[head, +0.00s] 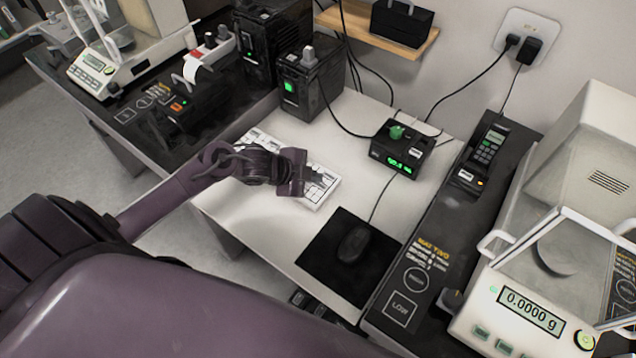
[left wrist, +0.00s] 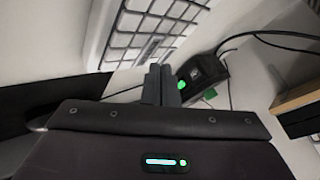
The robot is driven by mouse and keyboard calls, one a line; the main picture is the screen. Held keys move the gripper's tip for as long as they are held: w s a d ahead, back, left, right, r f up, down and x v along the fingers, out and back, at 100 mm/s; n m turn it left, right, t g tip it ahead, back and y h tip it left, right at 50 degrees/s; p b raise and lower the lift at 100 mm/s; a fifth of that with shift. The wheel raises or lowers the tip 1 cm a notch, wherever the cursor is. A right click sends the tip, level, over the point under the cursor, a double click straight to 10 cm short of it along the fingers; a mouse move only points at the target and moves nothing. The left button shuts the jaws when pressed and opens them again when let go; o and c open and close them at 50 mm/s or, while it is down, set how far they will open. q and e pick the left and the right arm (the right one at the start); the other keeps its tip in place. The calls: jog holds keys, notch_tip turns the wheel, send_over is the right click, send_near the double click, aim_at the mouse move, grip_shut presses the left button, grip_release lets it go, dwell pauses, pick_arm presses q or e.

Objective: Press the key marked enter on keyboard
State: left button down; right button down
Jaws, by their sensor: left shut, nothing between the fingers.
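The white keyboard (head: 322,184) lies on the light table, partly hidden behind my left gripper and arm. It also shows large in the left wrist view (left wrist: 128,38), where the marks on its keys are too blurred to read. My left gripper (head: 293,186) is over the right part of the keyboard. In the left wrist view its two fingers (left wrist: 161,84) are together, empty, close to the keyboard's edge. I cannot tell whether the fingertips touch a key. My right gripper is not in view.
A black mouse (head: 354,243) rests on a dark mat (head: 318,250) right of the keyboard. A small black box with a green display (head: 402,150) stands behind. A balance (head: 520,312) is at the right. Dark boxes (head: 309,85) stand at the back left. Bare table lies around the keyboard.

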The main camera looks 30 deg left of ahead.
pick_arm(q)
jog(key=shift+f, duration=0.3)
jog(key=shift+f, duration=0.4)
dwell(0.7)
jog(key=shift+r+p, duration=0.65)
jog(key=shift+r, duration=0.15)
jog(key=shift+r, duration=0.1)
notch_tip(320, 180, up, 5)
jog(key=p, duration=0.5)
dwell(0.7)
